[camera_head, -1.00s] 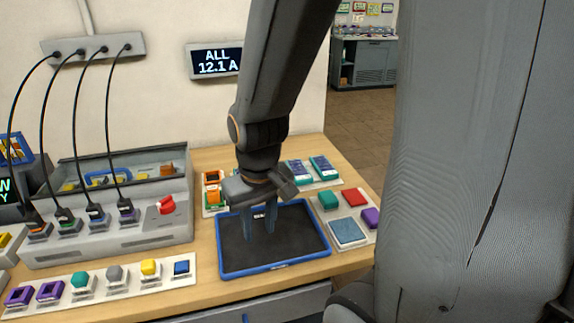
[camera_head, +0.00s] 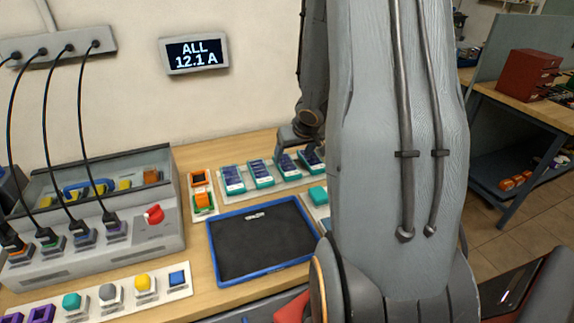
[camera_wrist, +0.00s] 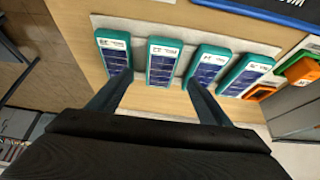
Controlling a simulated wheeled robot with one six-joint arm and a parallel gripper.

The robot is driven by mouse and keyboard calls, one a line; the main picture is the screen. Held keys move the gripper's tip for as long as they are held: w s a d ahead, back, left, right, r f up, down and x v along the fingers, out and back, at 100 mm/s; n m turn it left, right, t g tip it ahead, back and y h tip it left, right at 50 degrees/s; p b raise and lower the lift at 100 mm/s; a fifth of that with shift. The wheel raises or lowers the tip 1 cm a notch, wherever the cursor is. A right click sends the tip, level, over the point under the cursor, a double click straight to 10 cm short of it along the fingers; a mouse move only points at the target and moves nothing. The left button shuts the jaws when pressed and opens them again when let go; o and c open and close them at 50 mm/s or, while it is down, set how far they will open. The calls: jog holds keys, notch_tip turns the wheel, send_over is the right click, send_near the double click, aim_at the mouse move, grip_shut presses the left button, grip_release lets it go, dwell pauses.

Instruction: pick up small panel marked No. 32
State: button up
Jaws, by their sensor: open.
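Several small teal-framed panels with dark blue faces and white labels stand in a row on a pale strip. In the head view they are a first panel (camera_head: 233,180), a second (camera_head: 261,174), a third (camera_head: 285,166) and a fourth (camera_head: 312,161), partly hidden. The wrist view shows them in reverse order. Their label numbers are too small to read, so I cannot tell which is No. 32. My gripper (camera_head: 295,148) is open and empty. In the wrist view its fingers (camera_wrist: 158,82) appear on either side of the third panel (camera_wrist: 163,62); contact is unclear.
A blue-rimmed black tray (camera_head: 262,285) lies in front of the panels. A grey charger box (camera_head: 150,238) with cables stands left. My arm hides the bench's right side.

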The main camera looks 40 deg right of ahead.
aim_at(287, 164)
jog(key=b+x, duration=0.1)
jog(key=x, duration=0.2)
jog(key=b+x, duration=0.1)
jog(key=x, duration=0.1)
jog(key=b+x, duration=0.1)
jog(key=x, duration=0.2)
jog(key=shift+w+r, duration=0.15)
jog(key=shift+w, duration=0.15)
jog(key=shift+r, duration=0.1)
jog(key=c, duration=1.3)
